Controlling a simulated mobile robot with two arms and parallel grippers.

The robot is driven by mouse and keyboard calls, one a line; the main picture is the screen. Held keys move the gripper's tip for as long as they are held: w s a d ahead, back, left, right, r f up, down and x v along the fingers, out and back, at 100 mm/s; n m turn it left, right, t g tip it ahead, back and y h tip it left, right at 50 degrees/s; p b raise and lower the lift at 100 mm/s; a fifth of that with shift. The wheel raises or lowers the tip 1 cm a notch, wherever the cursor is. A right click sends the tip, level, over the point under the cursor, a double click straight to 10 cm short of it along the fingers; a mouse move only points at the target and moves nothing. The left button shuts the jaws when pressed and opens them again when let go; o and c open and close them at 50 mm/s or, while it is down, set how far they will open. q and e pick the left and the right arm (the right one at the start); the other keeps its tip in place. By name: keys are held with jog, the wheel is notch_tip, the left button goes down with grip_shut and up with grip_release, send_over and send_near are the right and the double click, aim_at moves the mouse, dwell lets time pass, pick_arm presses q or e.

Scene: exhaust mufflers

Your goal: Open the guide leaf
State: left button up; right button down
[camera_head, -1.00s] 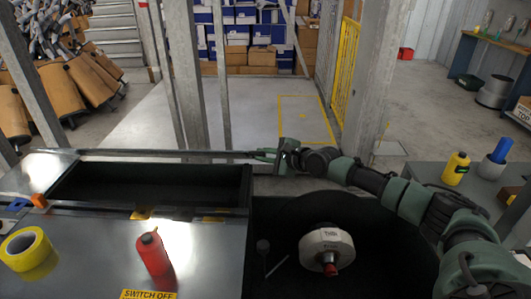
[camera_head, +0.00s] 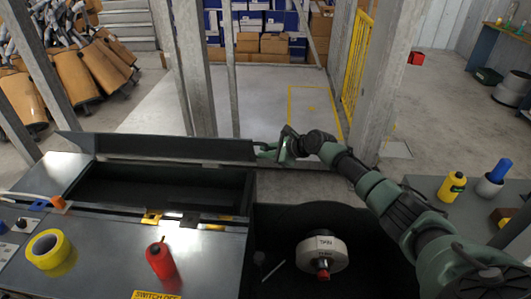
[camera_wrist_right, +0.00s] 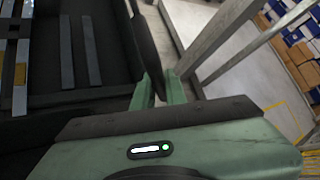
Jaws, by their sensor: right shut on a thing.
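The guide leaf (camera_head: 160,147) is a long dark panel along the far side of the open black bay in the bench. It is tilted up, so its broad dark face shows. My right gripper (camera_head: 270,151) is at the leaf's right end and shut on it. In the right wrist view the leaf (camera_wrist_right: 147,45) passes between the green fingers (camera_wrist_right: 160,88). The exact contact is partly hidden by the fingers. My left gripper is not in view.
Yellow tape (camera_head: 48,249) and a red bottle (camera_head: 161,262) stand on the bench top. A white and black wheel (camera_head: 322,253) sits in the dark recess to the right. A grey post (camera_head: 193,70) rises behind the leaf, with open floor (camera_head: 265,105) beyond.

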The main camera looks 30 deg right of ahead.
jog(key=shift+w+d+r+g, duration=0.25)
jog(key=shift+w+d+g, duration=0.05)
jog(key=shift+w, duration=0.05)
jog(key=c, duration=1.5)
grip_release()
jog(key=shift+o, duration=0.2)
jog(key=shift+s, duration=0.1)
jog(key=shift+s+r, duration=0.1)
jog(key=shift+s, duration=0.15)
jog(key=p+v, duration=0.1)
jog(key=v, duration=0.6)
jog(key=shift+d, duration=0.2)
